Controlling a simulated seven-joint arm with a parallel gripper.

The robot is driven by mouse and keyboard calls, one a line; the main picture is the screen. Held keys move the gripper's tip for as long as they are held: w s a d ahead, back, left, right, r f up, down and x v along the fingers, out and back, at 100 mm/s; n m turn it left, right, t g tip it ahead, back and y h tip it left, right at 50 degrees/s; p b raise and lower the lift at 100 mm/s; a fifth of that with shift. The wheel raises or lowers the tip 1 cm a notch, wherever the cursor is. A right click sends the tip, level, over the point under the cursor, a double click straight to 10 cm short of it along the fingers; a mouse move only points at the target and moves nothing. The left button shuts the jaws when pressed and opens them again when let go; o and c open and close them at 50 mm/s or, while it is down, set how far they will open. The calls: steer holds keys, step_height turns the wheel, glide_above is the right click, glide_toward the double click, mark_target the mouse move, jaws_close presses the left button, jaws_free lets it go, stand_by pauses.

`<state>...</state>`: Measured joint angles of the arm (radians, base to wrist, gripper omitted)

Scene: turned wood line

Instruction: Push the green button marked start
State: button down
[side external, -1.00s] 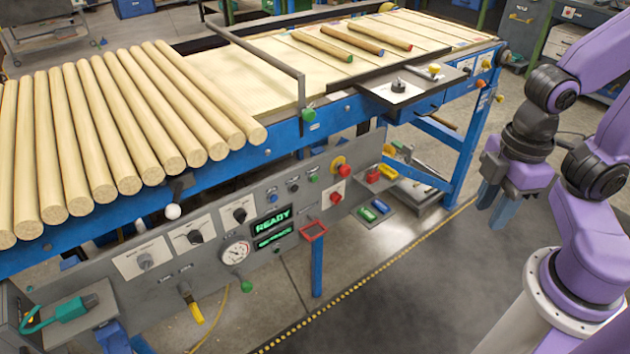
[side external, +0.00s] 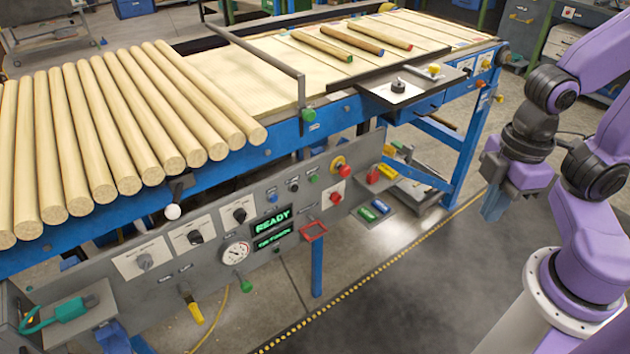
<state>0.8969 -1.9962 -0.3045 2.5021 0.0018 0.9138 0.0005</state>
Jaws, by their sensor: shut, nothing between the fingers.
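A grey control panel (side external: 205,240) runs along the front of the blue wood line. Another green knob (side external: 309,114) is on the rail bracket above. A green piece (side external: 245,286) hangs below the gauge. My gripper (side external: 491,215) hangs fingers down over the floor at the right, well apart from the panel. Its fingers are shut together with nothing held.
A lit display (side external: 271,222) reads READY. A red button (side external: 336,197) and a red-framed holder (side external: 314,231) are near the green button. Pale round logs (side external: 110,120) lie on the left bed; three thinner rods lie further back. Open floor separates my arm from the panel.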

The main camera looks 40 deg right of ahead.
mark_target(314, 179)
stand_by(0.8)
steer(key=w+a+f+m+t+y, duration=0.1)
steer(key=w+a+f, duration=0.25)
steer(key=w, duration=0.35)
steer(key=w+a+f+m+t+y, duration=0.1)
steer(key=w+a+f, duration=0.1)
steer(key=w+f, duration=0.35)
steer(key=w+a+f+m+t+y, duration=0.1)
steer(key=w+a+f, duration=0.2)
steer(key=w, duration=0.6)
steer(key=w+d+f+m+t, duration=0.1)
steer(key=w+d+f+t, duration=0.2)
steer(key=w+d+f, duration=0.2)
steer(key=w+d+f+m+t, duration=0.1)
steer(key=w+d+f, duration=0.3)
steer(key=w+f, duration=0.4)
step_height(314, 179, down, 3)
steer(key=shift+w+d+f+t, duration=0.15)
steer(key=shift+w+d+t, duration=0.2)
steer(key=shift+t, duration=0.55)
steer(key=w, duration=0.8)
steer(key=shift+w, duration=0.3)
steer(key=shift+w, duration=0.2)
